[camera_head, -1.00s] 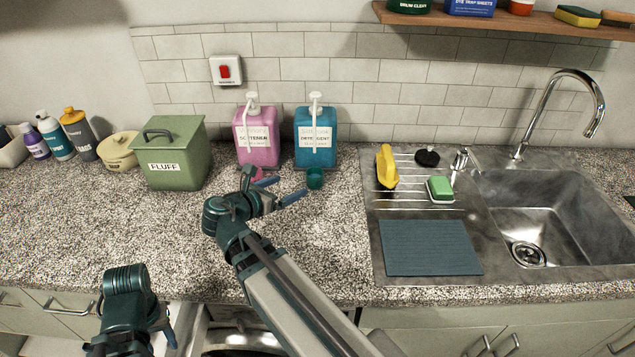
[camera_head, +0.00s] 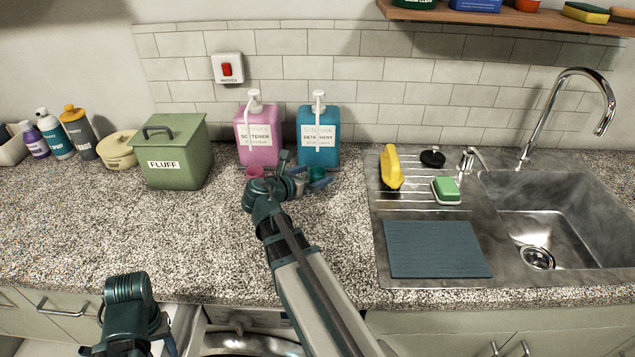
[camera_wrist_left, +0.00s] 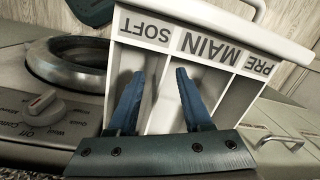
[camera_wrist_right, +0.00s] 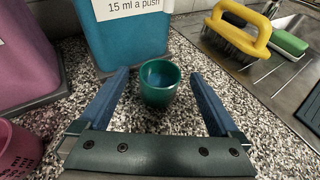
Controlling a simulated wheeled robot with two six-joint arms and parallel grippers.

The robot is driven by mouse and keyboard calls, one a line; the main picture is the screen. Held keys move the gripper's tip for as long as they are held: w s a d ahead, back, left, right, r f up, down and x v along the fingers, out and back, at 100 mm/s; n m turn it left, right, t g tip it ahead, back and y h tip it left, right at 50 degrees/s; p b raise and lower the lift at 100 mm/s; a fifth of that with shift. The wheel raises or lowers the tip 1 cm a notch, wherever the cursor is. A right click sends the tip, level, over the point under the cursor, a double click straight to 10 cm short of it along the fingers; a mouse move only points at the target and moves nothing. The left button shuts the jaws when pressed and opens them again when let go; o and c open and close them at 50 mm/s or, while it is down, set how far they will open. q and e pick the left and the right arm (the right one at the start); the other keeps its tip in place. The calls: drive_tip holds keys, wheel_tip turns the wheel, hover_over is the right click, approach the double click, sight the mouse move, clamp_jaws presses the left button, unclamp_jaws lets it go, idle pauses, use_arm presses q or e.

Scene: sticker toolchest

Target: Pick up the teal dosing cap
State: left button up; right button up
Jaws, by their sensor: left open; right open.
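The teal dosing cap (camera_wrist_right: 160,88) stands upright on the speckled counter in the right wrist view, just in front of the blue detergent bottle. My right gripper (camera_wrist_right: 160,82) is open, with its blue fingers on either side of the cap and a gap to each. In the head view the cap (camera_head: 317,178) is partly hidden by my right gripper (camera_head: 308,175). My left gripper (camera_wrist_left: 158,75) is open and empty in front of the drawer marked SOFT, MAIN and PRE.
A pink cup (camera_wrist_right: 16,149) stands left of my right gripper. The pink softener bottle (camera_head: 257,138) and blue detergent bottle (camera_head: 333,130) stand behind. A yellow brush (camera_head: 391,167) and green sponge (camera_head: 445,188) lie by the sink. The front counter is clear.

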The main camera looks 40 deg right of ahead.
use_arm(q)
drive_tip(key=shift+f, duration=0.15)
use_arm(e)
drive_tip(key=shift+w+d+f, duration=0.1)
drive_tip(key=shift+d+f, duration=0.05)
drive_tip(key=shift+d, duration=0.2)
drive_tip(key=c, duration=1.4)
use_arm(q)
drive_tip(key=shift+r+p, duration=0.85)
drive_tip(key=shift+r, duration=0.05)
use_arm(e)
drive_tip(key=shift+r, duration=0.9)
use_arm(q)
wheel_tip(320, 180, up, 2)
drive_tip(key=shift+p, duration=1)
use_arm(e)
wheel_tip(320, 180, up, 2)
use_arm(q)
drive_tip(key=shift+f, duration=0.1)
use_arm(e)
drive_tip(key=s+a, duration=0.1)
drive_tip(key=a, duration=0.4)
drive_tip(key=s+a, duration=0.2)
drive_tip(key=a, duration=0.4)
drive_tip(key=s+a, duration=0.2)
drive_tip(key=a, duration=0.4)
drive_tip(key=shift+a+f, duration=0.1)
drive_tip(key=shift+a, duration=0.1)
